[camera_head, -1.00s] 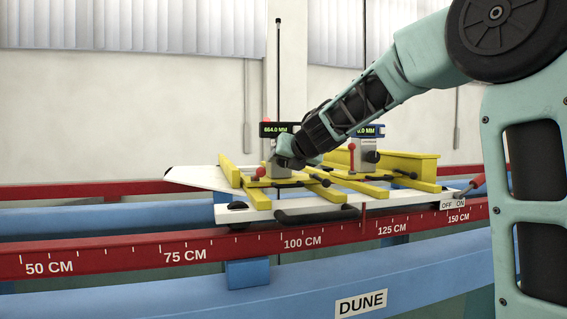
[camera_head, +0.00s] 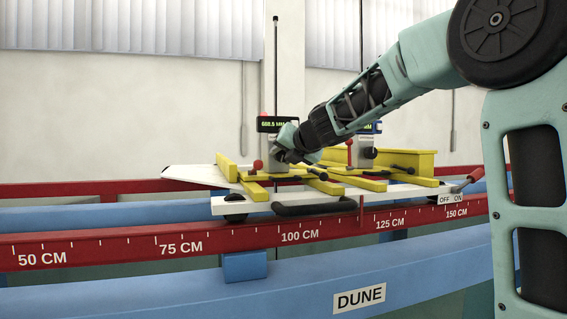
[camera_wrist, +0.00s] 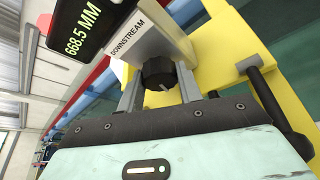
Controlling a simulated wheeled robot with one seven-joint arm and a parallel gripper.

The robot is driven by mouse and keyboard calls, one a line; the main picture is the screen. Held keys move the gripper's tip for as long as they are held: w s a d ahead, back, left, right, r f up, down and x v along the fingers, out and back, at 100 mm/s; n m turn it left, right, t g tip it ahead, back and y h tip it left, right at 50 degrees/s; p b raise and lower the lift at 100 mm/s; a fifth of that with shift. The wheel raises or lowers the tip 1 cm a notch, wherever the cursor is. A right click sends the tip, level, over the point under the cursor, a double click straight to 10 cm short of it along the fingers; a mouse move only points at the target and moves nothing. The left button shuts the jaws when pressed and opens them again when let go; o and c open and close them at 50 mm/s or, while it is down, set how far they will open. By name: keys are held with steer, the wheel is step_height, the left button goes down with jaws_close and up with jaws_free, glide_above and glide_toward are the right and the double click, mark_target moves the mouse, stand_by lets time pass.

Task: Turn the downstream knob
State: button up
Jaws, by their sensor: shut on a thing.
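The downstream knob (camera_wrist: 158,74) is black and round, on a grey block labelled DOWNSTREAM (camera_wrist: 150,42) in the wrist view. My gripper (camera_wrist: 158,90) is shut on the knob, with one grey finger on each side of it. The display (camera_wrist: 88,22) above the block reads 668.5 MM in green. In the head view my gripper (camera_head: 284,152) hides the knob and part of the block; the display (camera_head: 277,124) shows above it.
A white carriage (camera_head: 240,206) with yellow beams (camera_head: 385,155) sits on red rails with a scale (camera_head: 180,248). A second gauge (camera_head: 366,150) stands behind my arm. Red-tipped levers, a tall thin rod and an OFF/ON switch plate (camera_head: 450,199) are close by.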

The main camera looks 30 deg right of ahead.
steer(key=m+t+y+b, duration=0.1)
steer(key=m+b, duration=0.2)
steer(key=shift+d+f+y, duration=0.1)
steer(key=shift+f+y, duration=0.05)
steer(key=shift+y, duration=0.25)
steer(key=shift+m, duration=0.3)
steer(key=o, duration=1)
steer(key=shift+s, duration=0.15)
